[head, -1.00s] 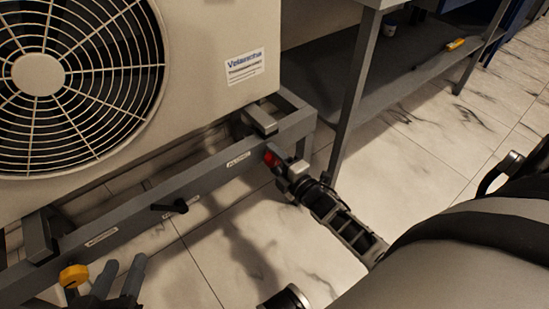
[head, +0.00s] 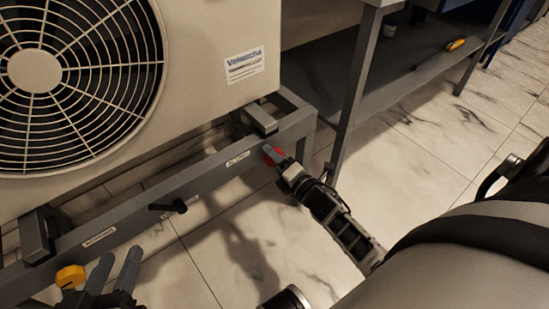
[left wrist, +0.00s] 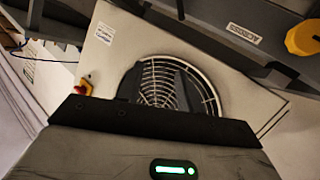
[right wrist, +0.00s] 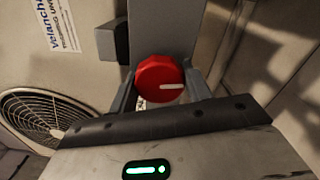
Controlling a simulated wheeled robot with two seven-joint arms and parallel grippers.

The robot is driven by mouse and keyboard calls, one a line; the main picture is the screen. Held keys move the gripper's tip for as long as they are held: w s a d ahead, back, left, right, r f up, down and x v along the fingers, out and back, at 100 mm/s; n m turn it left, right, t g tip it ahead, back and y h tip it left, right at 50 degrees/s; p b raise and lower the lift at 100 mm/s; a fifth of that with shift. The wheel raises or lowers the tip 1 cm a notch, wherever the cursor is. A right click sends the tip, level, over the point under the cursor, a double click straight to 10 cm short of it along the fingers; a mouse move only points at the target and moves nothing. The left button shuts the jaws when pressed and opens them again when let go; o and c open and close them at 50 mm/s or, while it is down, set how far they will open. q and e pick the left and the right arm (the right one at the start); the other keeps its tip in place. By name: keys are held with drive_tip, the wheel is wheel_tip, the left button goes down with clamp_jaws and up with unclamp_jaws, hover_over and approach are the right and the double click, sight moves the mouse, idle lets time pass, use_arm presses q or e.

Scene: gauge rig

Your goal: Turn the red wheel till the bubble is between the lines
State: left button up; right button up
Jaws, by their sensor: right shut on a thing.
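The red wheel (head: 268,152) is on the right end of the grey frame's front rail. In the right wrist view the wheel (right wrist: 160,72) is a ridged red knob with a white pointer line. My right gripper (head: 277,157) is shut on it, one finger on each side. My left gripper (head: 117,274) is open and empty beside a yellow knob (head: 71,276) at the rail's left end. That knob also shows in the left wrist view (left wrist: 303,38). I cannot make out the bubble or its lines in any view.
A large fan unit (head: 215,45) stands on the grey frame (head: 215,172). A black lever (head: 168,207) sticks out from the rail between my grippers. A workbench with a lower shelf (head: 390,85) stands at the right. The tiled floor in front is clear.

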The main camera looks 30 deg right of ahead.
drive_tip(key=o, duration=0.8)
use_arm(q)
drive_tip(key=shift+s+f, duration=0.1)
drive_tip(key=shift+f, duration=0.2)
use_arm(e)
drive_tip(key=shift+o, duration=0.8)
use_arm(q)
drive_tip(key=a+f+g+y+p, duration=0.1)
drive_tip(key=p, duration=0.2)
drive_tip(key=shift+f, duration=0.15)
use_arm(e)
drive_tip(key=s+d, duration=0.1)
drive_tip(key=s, duration=1.5)
drive_tip(key=shift+d, duration=0.15)
